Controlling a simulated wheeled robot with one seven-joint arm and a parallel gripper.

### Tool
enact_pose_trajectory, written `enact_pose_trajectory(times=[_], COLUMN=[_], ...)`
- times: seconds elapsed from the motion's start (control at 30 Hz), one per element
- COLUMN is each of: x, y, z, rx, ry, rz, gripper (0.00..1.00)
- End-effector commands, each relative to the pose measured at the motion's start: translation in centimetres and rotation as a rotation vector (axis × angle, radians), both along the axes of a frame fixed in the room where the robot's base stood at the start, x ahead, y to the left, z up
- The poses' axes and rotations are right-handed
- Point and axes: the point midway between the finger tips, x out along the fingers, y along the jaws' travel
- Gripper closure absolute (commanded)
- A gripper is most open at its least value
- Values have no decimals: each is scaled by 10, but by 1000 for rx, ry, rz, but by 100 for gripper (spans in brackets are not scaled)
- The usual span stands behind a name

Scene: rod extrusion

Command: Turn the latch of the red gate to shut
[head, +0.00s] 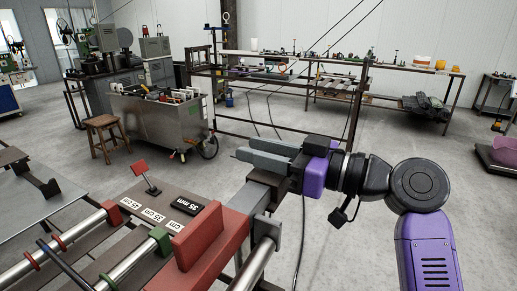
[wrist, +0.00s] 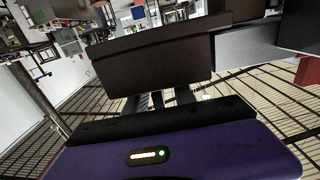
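A long red block (head: 205,238), which looks like the red gate, stands at the front of the machine beside metal rods. In the wrist view, a dark block (wrist: 155,62) hides much of the fingers, and a red part (wrist: 308,70) shows at right.
A dark plate with white size labels (head: 150,213) lies left of the red block. A metal cart (head: 160,118) and wooden stool (head: 105,137) stand behind at left. A long workbench (head: 340,68) stands at the back. Floor at right is mostly clear.

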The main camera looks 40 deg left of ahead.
Motion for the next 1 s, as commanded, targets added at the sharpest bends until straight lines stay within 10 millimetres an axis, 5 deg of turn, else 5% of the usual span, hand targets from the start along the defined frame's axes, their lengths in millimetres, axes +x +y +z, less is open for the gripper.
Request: enact_pose_trajectory(times=[0.03, 0.2, 1.0], x=[0, 0, 0], y=[0, 0, -1], z=[0, 0, 0], rx=[0, 0, 0], ry=[0, 0, 1], rz=[0, 0, 0], gripper=[69, 100, 100])
